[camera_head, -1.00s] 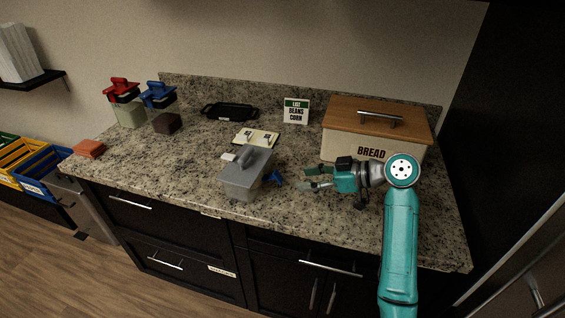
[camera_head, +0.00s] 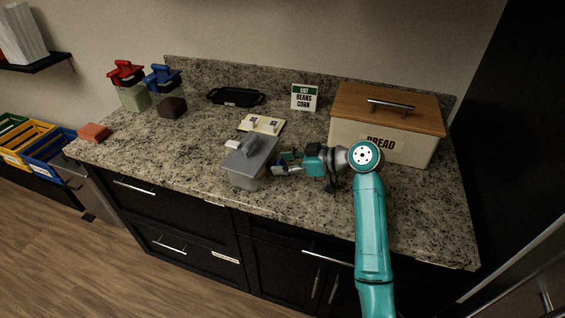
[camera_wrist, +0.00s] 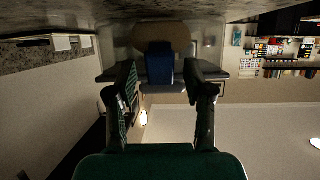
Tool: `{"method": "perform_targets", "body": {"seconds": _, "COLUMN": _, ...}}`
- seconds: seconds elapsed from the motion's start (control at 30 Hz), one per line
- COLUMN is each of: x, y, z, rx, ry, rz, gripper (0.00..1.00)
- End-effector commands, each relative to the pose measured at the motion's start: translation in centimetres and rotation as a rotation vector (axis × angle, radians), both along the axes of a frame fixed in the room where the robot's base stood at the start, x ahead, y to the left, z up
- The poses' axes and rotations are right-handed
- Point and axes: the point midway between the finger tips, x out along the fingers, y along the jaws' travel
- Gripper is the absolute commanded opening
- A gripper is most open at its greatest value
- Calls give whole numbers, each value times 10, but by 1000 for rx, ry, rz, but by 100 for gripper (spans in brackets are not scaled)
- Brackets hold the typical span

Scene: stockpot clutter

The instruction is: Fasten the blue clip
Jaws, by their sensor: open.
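A clear box with a grey lid (camera_head: 251,154) stands near the front of the counter. The blue clip is on its right side; in the wrist view the clip (camera_wrist: 160,64) shows between my two fingers, in front of the box wall. My gripper (camera_head: 277,164) is at the right side of the box, open, with a finger on either side of the clip. It also shows in the wrist view (camera_wrist: 160,82). I cannot tell whether the fingers touch the clip. In the head view the gripper mostly hides the clip.
A bread box (camera_head: 385,125) with a wooden lid stands close behind my arm. A cream board with switches (camera_head: 261,124) and a small white block (camera_head: 232,145) lie behind the grey-lidded box. A black tray (camera_head: 236,97) is at the back.

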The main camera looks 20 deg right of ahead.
Motion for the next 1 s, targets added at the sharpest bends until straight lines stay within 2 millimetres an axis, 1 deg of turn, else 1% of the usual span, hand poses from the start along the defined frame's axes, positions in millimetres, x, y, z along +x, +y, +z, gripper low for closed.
{"method": "perform_targets", "body": {"seconds": 0.1, "x": 3, "y": 4, "z": -2, "rx": 0, "ry": 0, "rz": 0, "gripper": 52}}
{"method": "perform_targets", "body": {"seconds": 0.37, "x": 3, "y": 4, "z": -2, "rx": -1, "ry": -1, "rz": -1, "gripper": 52}}
{"method": "perform_targets", "body": {"seconds": 0.47, "x": 3, "y": 4, "z": -2, "rx": -1, "ry": -1, "rz": -1, "gripper": 30}}
{"method": "perform_targets", "body": {"seconds": 0.5, "x": 3, "y": 4, "z": -2, "rx": -1, "ry": -1, "rz": -1, "gripper": 20}}
{"method": "perform_targets", "body": {"seconds": 0.57, "x": 3, "y": 4, "z": -2, "rx": -1, "ry": -1, "rz": -1, "gripper": 5}}
{"method": "perform_targets", "body": {"seconds": 0.6, "x": 3, "y": 4, "z": -2, "rx": -1, "ry": -1, "rz": -1, "gripper": 0}}
{"method": "perform_targets", "body": {"seconds": 0.77, "x": 4, "y": 5, "z": -1, "rx": -10, "ry": 5, "rz": 1, "gripper": 0}}
{"method": "perform_targets", "body": {"seconds": 1.0, "x": 7, "y": 9, "z": 6, "rx": -134, "ry": 103, "rz": 4, "gripper": 0}}
